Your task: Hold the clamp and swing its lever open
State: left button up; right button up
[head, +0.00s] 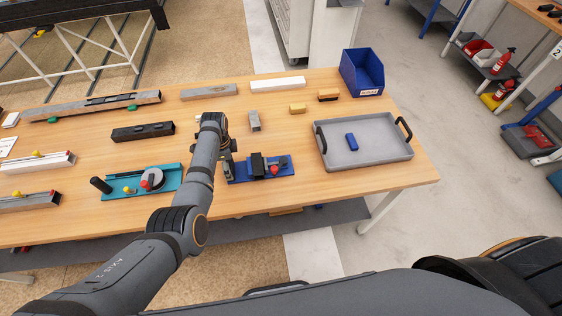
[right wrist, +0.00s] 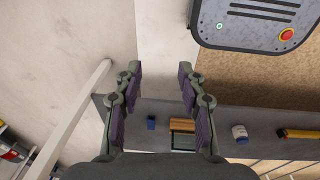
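The clamp (head: 261,171) is on a blue base plate near the table's front edge in the head view. It has a dark upright block and a red knob (head: 275,170) at its front right. I cannot make out the lever's exact position. My left gripper (head: 230,167) points down at the left end of the clamp, and my arm hides part of that area. I cannot tell whether its fingers touch the clamp or are closed. My right gripper (right wrist: 159,85) is open and empty in the right wrist view, away from the clamp, above the floor and a lower shelf.
A teal fixture (head: 118,190) stands left of my left arm. A grey tray (head: 345,156) with a blue block (head: 351,141) lies to the right, below a blue bin (head: 361,72). Several bars and blocks lie farther back. Bare wood separates the clamp and tray.

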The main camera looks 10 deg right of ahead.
dwell(0.4)
jog(key=shift+o, duration=0.6)
notch_tip(320, 180, up, 47)
jog(key=m+g+y, duration=0.2)
jog(key=m+y, duration=0.3)
jog(key=m, duration=1.2)
send_over(274, 169)
jog(key=d, duration=0.5)
jog(key=x, duration=0.7)
jog(key=w+x, duration=0.1)
jog(key=x, duration=0.3)
jog(key=shift+a+f, duration=0.2)
jog(key=shift+f, duration=0.1)
